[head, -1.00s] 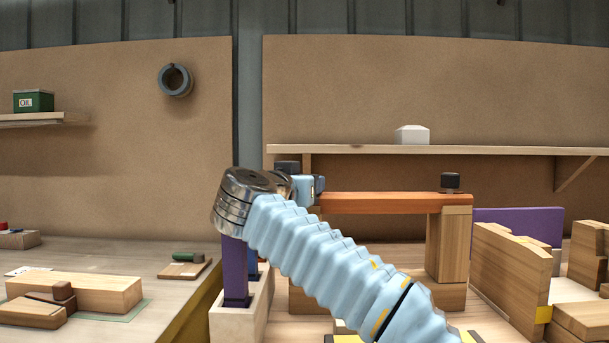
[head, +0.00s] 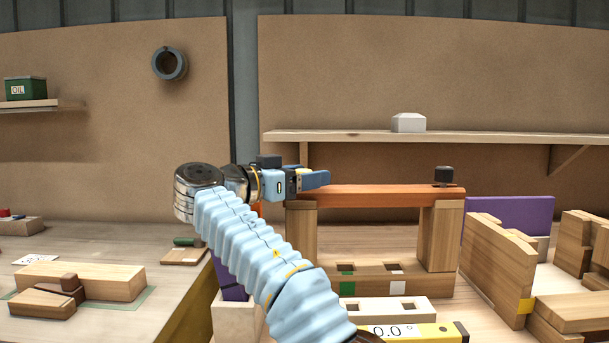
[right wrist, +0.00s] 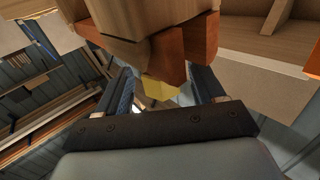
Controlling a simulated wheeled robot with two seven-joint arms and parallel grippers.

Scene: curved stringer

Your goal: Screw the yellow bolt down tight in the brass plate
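My right gripper (head: 316,180) is at the left end of the orange-brown beam (head: 375,198), pointing right. The right wrist view shows its two dark fingers (right wrist: 163,90) spread apart. A yellow six-sided piece (right wrist: 160,90), which looks like the yellow bolt's head, shows between the fingers with a gap on either side. It sits by the reddish-brown wooden ends (right wrist: 185,55). The bolt is not visible in the head view. I cannot make out the brass plate in either view. My left gripper is out of view.
Wooden posts (head: 440,238) hold up the beam, and a black knob (head: 443,175) stands at its right end. Wooden blocks (head: 497,260) and a purple panel (head: 508,222) are at the right. A yellow level (head: 425,333) lies in front. The left bench has some clear room.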

